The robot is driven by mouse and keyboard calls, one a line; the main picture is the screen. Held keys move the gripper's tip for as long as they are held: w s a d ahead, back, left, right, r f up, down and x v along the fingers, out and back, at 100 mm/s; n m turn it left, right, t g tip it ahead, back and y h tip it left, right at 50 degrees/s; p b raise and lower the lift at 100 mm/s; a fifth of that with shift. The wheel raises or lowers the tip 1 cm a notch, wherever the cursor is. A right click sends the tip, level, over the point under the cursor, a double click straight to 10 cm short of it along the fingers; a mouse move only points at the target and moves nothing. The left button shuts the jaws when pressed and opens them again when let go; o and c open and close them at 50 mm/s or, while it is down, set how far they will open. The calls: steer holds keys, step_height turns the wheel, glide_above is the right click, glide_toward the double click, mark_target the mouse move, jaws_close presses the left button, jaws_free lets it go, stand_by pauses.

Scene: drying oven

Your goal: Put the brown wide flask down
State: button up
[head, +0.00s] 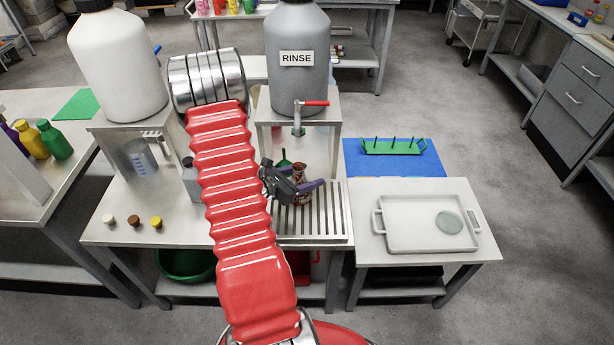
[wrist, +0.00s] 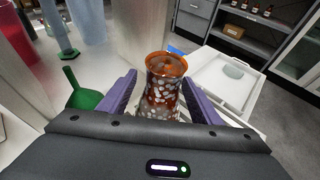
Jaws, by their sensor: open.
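The brown wide flask (wrist: 162,88) stands between my gripper's two purple fingers in the wrist view. It is brown-orange with whitish patches and has an open mouth. In the head view the flask (head: 299,171) is small and partly hidden by my gripper (head: 296,187), over the slatted rack (head: 318,222) under the rinse container. My gripper also shows in the wrist view (wrist: 160,92); it is open, with a finger on each side of the flask. I cannot tell whether the fingers touch it.
The grey rinse container (head: 296,80) with a red-handled tap stands above the rack. A green funnel (wrist: 80,92) is left of my gripper. A white tray (head: 400,240) with a round glass dish and a blue mat (head: 362,170) with a green peg rack lie to the right.

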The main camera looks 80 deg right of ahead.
steer(key=shift+a, duration=0.1)
steer(key=v, duration=1.2)
steer(key=shift+r, duration=0.1)
stand_by(0.6)
steer(key=w+a+r+m+t+y, duration=0.2)
steer(key=w+a+r+m, duration=0.3)
steer(key=a, duration=0.4)
steer(key=w+a+r+m+t+y, duration=0.2)
steer(key=w+a+r, duration=0.2)
steer(key=a+r, duration=0.4)
steer(key=w+a+r+m+t+y, duration=0.1)
steer(key=a+r+t+y, duration=0.1)
steer(key=a, duration=0.7)
steer(key=w+a+r+m+t+y, duration=0.1)
steer(key=a+r+t+y, duration=0.2)
steer(key=a, duration=0.7)
steer(key=w+a+r+m+t+y, duration=0.1)
steer(key=a+r+t, duration=0.3)
steer(key=a, duration=0.6)
steer(key=shift+w+a+r+t+y, duration=0.15)
steer(key=shift+w+r+t+y, duration=0.25)
steer(key=shift+w+r+y, duration=0.3)
steer(key=shift+s+r, duration=0.1)
